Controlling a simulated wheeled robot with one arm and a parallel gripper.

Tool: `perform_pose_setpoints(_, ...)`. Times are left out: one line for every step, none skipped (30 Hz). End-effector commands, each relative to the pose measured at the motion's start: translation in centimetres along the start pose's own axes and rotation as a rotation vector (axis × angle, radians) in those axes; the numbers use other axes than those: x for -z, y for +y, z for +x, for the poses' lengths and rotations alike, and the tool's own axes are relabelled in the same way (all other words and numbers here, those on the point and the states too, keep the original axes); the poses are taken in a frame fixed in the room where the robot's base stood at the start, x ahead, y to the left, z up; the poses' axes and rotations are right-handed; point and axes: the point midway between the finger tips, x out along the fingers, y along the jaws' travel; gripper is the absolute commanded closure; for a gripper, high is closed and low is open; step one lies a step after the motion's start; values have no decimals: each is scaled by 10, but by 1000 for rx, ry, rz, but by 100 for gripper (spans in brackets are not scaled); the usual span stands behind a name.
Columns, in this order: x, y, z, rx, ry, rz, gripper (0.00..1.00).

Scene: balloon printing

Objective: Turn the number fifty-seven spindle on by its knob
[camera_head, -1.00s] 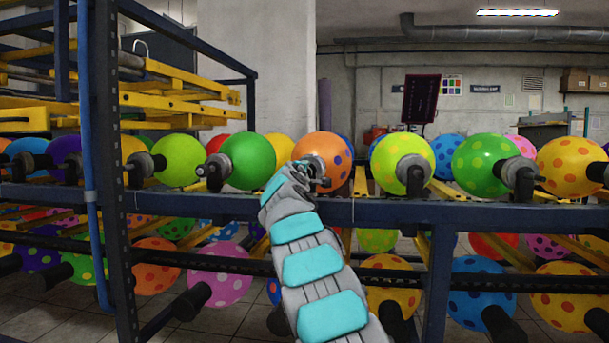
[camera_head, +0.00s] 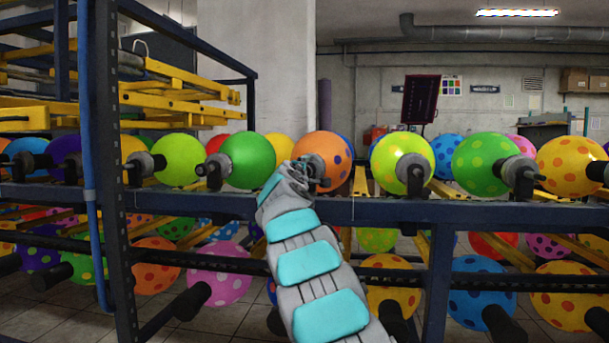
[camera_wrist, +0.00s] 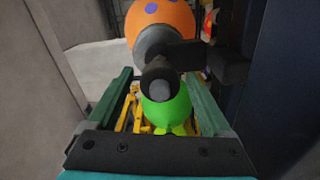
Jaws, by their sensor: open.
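My gripper (camera_wrist: 158,108) is open, with one green-grey finger on each side of a dark spindle knob (camera_wrist: 159,88) in the wrist view. I cannot tell whether either finger touches it. The knob belongs to the spindle carrying an orange balloon with purple dots (camera_wrist: 160,18). In the head view that orange balloon (camera_head: 326,150) stands in the upper row, and my arm reaches up to its dark hub (camera_head: 309,166). My gripper's fingers are largely hidden there behind my wrist. No number fifty-seven is legible in either view.
A green balloon (camera_head: 249,160) is on the spindle to the left and a yellow dotted balloon (camera_head: 402,162) to the right. The dark blue rack beam (camera_head: 470,212) runs below the upper row. In the wrist view a dark blue surface (camera_wrist: 275,85) is close on the right.

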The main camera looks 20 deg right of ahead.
Motion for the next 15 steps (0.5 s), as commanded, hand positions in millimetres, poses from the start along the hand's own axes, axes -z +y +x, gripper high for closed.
perform_pose_setpoints(-1, 0, -6, -2, -1, -2, 16)
perform_pose_setpoints(-1, 0, -9, -2, -1, -3, 16)
perform_pose_setpoints(-1, 0, -14, -2, -2, -3, 16)
perform_pose_setpoints(0, 0, -17, -2, -1, -3, 16)
perform_pose_setpoints(0, 0, -20, -2, -1, -4, 16)
perform_pose_setpoints(0, 0, -24, -1, -1, -4, 16)
perform_pose_setpoints(0, 0, -28, -1, -1, -3, 16)
perform_pose_setpoints(-1, 0, -31, -1, -3, -3, 16)
perform_pose_setpoints(-2, 0, -35, 0, -4, -3, 16)
perform_pose_setpoints(-2, 0, -38, 0, -6, -3, 16)
perform_pose_setpoints(-2, 0, -41, -1, -5, -2, 16)
perform_pose_setpoints(-1, 0, -45, 0, -4, -1, 16)
perform_pose_setpoints(-1, 0, -47, 0, -3, -1, 16)
perform_pose_setpoints(-1, 0, -49, 0, -3, -1, 16)
perform_pose_setpoints(-1, 0, -52, 0, -3, -2, 16)
